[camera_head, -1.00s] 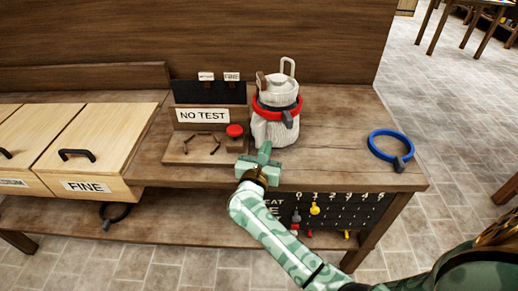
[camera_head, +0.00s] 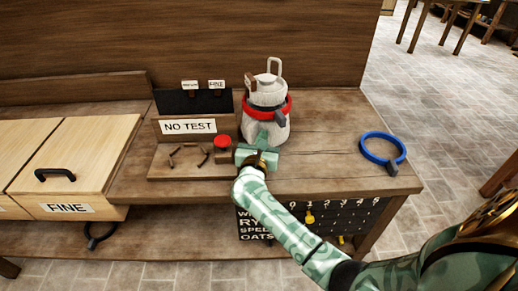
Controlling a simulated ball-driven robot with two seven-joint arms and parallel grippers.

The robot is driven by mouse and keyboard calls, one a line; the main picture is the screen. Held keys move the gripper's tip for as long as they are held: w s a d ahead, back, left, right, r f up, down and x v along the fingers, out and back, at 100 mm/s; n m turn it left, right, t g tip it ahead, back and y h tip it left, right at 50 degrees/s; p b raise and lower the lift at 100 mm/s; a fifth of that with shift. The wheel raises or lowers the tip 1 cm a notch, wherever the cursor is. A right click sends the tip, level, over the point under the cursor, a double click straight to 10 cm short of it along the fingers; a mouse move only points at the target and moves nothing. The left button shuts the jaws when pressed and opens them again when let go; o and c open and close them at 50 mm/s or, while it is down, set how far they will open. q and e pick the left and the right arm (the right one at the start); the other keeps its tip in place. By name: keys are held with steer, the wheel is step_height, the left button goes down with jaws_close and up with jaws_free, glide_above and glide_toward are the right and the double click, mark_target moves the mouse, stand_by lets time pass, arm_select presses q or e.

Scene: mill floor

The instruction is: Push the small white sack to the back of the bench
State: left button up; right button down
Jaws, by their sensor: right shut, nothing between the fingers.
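The small white sack (camera_head: 267,92) stands upright on the bench (camera_head: 326,146), toward its back, with a red ring clamp (camera_head: 279,106) with a grey handle around it. A pale loop sticks up from its top. My right gripper (camera_head: 262,138) is shut and empty, its fingertips at the sack's lower front. They overlap the sack in the picture, and I cannot tell whether they touch it. My left gripper is not in view.
A wooden stand with a "NO TEST" sign (camera_head: 189,126) and a red button (camera_head: 223,142) is close on the left. Wooden "FINE" drawers (camera_head: 86,160) are farther left. A blue ring clamp (camera_head: 382,149) lies at the bench's right end. A wooden wall rises behind.

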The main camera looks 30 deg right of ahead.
steer(key=b+x, duration=0.2)
steer(key=x, duration=0.3)
steer(key=b+x, duration=0.2)
steer(key=x, duration=0.3)
steer(key=b+x, duration=0.2)
steer(key=x, duration=0.4)
steer(key=shift+w+f, duration=0.1)
steer(key=shift+f, duration=0.3)
steer(key=shift+w+d+r, duration=0.2)
steer(key=shift+w+r, duration=0.05)
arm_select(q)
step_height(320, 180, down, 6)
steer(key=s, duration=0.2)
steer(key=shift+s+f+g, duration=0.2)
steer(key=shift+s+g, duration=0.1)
